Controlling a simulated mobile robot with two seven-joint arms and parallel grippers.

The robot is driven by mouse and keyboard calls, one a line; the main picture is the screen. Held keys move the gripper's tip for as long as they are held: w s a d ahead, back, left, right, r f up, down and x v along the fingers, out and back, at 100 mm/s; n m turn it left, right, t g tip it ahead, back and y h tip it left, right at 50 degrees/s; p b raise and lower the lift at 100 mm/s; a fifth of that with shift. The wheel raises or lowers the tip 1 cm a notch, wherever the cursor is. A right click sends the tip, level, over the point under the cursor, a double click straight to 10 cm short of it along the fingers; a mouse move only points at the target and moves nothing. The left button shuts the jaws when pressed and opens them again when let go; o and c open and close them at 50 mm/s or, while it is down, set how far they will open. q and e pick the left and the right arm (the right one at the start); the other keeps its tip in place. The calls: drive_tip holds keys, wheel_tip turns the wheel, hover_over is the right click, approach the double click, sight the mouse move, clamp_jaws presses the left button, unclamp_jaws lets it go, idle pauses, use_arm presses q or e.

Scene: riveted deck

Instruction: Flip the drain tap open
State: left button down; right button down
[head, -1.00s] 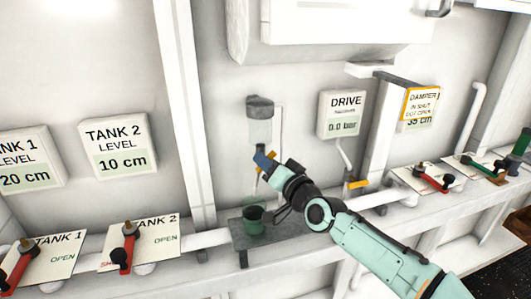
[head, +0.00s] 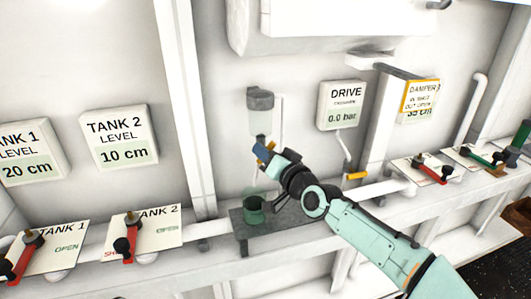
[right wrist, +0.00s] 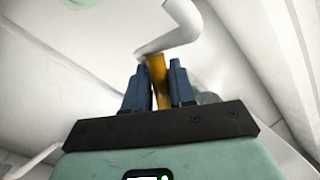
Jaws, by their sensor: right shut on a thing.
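The drain tap shows as a small yellow lever (right wrist: 157,78) in the right wrist view, below a bent white pipe. In the head view it is mostly hidden by my right gripper (head: 265,153), just under the clear bowl (head: 261,122) on the wall. My right gripper's blue fingers (right wrist: 160,86) stand on either side of the lever and are shut on it. A green cup (head: 254,213) stands below the bowl. A thin pale vertical line shows between bowl and cup; I cannot tell whether it is liquid. My left gripper is not in view.
A grey shelf (head: 238,226) carries the cup. The drive gauge (head: 342,105), with another yellow-handled pipe (head: 357,176) below it, is to the right. Red-handled valves (head: 128,243) sit at lower left and right along the white ledge. A wall post stands left of the bowl.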

drive_tip(key=n+h+p, duration=0.1)
drive_tip(key=n, duration=0.3)
drive_tip(key=shift+r+g, duration=0.1)
drive_tip(key=shift+g, duration=0.3)
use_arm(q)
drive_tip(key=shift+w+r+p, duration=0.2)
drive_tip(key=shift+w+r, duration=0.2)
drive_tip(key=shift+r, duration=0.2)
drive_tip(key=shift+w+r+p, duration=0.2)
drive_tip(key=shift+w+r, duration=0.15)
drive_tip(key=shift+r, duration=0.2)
use_arm(e)
drive_tip(key=shift+d+n+h, duration=0.1)
drive_tip(key=shift+n+h, duration=0.3)
drive_tip(key=shift+n, duration=0.8)
drive_tip(key=c, duration=1.3)
unclamp_jaws()
drive_tip(key=shift+w, duration=0.1)
